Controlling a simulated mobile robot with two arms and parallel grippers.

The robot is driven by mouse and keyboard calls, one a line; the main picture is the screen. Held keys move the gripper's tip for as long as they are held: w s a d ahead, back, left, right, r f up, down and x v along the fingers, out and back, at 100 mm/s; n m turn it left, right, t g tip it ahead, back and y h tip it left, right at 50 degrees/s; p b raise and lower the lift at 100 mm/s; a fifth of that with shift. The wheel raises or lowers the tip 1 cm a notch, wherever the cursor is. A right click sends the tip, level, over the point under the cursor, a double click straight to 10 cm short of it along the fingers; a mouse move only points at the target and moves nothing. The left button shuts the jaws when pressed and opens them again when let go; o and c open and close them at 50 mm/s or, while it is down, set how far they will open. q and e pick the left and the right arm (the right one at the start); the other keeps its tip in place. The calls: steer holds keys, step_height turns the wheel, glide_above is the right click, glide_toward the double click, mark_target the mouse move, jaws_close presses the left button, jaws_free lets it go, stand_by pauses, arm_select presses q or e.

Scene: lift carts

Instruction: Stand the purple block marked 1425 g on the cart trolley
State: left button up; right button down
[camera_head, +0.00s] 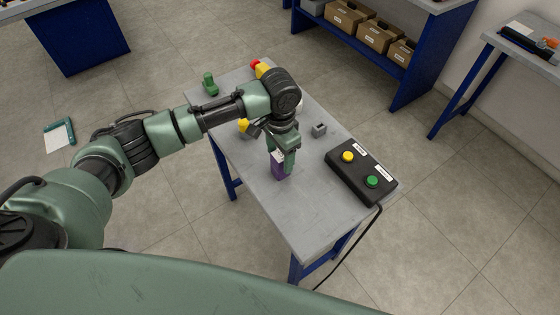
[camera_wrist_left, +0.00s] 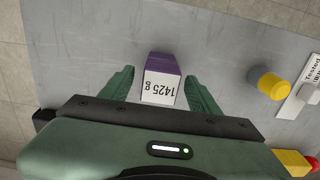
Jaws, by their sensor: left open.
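The purple block (camera_head: 279,173) stands on the grey table (camera_head: 304,222). In the left wrist view the block (camera_wrist_left: 163,62) has a white face reading "1425 g". My left gripper (camera_head: 282,161) points down over it, open. In the left wrist view its two green fingers are on either side of the block, with gaps showing. My right gripper is not in view. I cannot make out the cart trolley for sure; a flat teal and white item (camera_head: 60,135) lies on the floor at left.
A black box (camera_head: 361,172) with yellow and green buttons sits right of the block, its cable hanging off the table. A small grey piece (camera_head: 319,130) and a green object (camera_head: 209,84) are farther back. Boxes (camera_head: 380,36) fill a shelf behind. The table's near end is clear.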

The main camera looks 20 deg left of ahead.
arm_select(q)
step_height(320, 180, up, 9)
steer(key=shift+f+b, duration=0.1)
steer(key=shift+b, duration=0.5)
